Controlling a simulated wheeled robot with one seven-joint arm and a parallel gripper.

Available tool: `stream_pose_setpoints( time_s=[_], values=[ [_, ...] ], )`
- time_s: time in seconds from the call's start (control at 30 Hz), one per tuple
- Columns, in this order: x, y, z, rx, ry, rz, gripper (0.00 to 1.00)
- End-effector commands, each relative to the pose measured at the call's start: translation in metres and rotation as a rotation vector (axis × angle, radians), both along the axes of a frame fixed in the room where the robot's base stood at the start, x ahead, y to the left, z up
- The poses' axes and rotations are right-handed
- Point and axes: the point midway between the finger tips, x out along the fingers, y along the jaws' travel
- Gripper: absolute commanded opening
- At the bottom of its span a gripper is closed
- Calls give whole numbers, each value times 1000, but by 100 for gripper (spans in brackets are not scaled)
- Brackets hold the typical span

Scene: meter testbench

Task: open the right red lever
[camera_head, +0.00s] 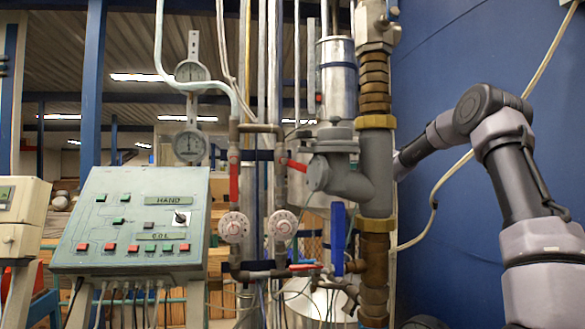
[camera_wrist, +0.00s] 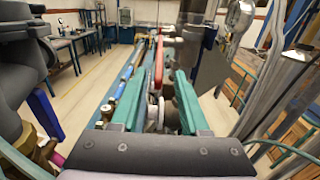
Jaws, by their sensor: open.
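The right red lever (camera_head: 297,166) is a short red handle on the right vertical pipe in the head view, tilted, its right end close to the grey valve body. The left red lever (camera_head: 234,180) hangs upright on the left pipe. In the wrist view, my gripper (camera_wrist: 160,74) has two teal fingers spread apart with nothing clamped. A long red lever (camera_wrist: 158,62) shows between and beyond the fingertips; I cannot tell which one it is, or whether a finger touches it. In the head view my gripper is hidden behind the grey valve and brass pipe.
The grey valve body (camera_head: 362,178) and brass pipe (camera_head: 375,95) stand close to my arm. A blue lever (camera_head: 338,240) hangs below. Round white handwheels (camera_head: 234,227) sit under the levers. A control panel (camera_head: 135,222) is at left, a blue wall (camera_head: 480,45) at right.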

Motion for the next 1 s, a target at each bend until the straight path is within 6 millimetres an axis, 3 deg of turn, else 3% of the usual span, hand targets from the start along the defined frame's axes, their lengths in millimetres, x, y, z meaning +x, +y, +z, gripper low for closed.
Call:
stream_pose_setpoints(
  time_s=[0.5, 0.7, 1.0],
  values=[
    [-18, 85, 0, -1, -1, 4, 45],
    [-21, 100, 0, -1, 0, 1, 45],
    [-21, 102, 0, -1, 0, 1, 45]
  ],
)
